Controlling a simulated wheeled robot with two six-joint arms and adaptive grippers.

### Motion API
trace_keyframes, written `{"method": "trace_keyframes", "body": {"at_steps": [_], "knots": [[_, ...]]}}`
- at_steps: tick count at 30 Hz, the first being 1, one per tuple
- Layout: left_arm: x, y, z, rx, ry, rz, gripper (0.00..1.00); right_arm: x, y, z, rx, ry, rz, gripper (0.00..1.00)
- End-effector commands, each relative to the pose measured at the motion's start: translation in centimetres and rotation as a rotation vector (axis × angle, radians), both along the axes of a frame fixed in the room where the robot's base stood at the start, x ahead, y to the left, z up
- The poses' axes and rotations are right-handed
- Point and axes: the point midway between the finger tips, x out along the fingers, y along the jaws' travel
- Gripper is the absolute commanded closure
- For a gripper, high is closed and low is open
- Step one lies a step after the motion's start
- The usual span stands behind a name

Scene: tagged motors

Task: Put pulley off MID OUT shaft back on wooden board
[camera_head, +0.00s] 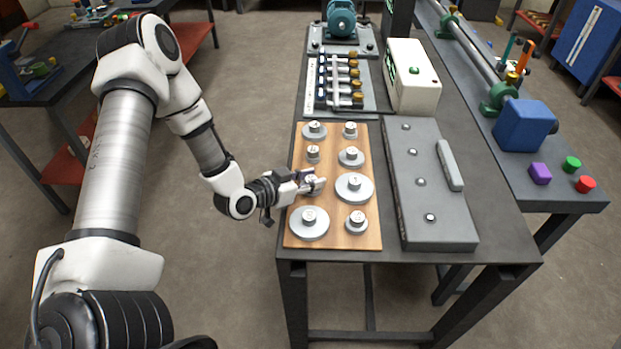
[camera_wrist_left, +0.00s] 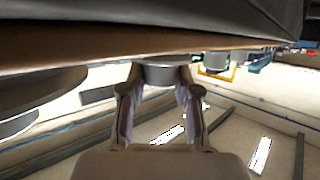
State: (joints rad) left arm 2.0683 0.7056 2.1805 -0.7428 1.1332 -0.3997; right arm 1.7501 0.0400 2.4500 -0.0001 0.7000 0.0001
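The wooden board (camera_head: 333,234) lies on the dark table and carries several grey pulleys of different sizes. My left gripper (camera_head: 313,183) is low over the board's left side, around a small grey pulley (camera_head: 309,175) between the other pulleys. In the left wrist view this pulley (camera_wrist_left: 161,73) sits between both fingertips, which appear to touch its sides. It is right at the board's surface; whether it rests on it is hard to tell. The fingers hide part of it in the head view. My right gripper is not in view.
A large pulley (camera_head: 309,229) is close in front of my left gripper, and another large pulley (camera_head: 354,192) is to its right. A grey case (camera_head: 433,190) stands right of the board. A rack of shafts (camera_head: 340,82) and a teal motor (camera_head: 341,18) are behind.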

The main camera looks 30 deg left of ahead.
Motion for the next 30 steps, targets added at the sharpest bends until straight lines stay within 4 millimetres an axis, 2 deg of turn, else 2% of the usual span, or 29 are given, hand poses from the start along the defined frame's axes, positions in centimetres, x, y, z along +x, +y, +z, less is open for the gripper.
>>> {"method": "trace_keyframes", "body": {"at_steps": [1,2,14,22,30], "knots": [[0.0,0.0,0.0,0.000,0.000,0.000,0.51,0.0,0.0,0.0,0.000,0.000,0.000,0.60],[0.0,0.0,0.0,0.000,0.000,0.000,0.44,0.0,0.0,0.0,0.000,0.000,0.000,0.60],[-0.4,0.2,0.6,-0.001,0.000,0.003,0.44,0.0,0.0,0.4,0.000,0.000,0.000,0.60],[-4.7,1.5,2.6,-0.010,-0.001,0.008,0.44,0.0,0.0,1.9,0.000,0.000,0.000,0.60],[-9.1,2.8,4.5,-0.006,0.000,0.006,0.44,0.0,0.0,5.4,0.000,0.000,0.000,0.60]]}}
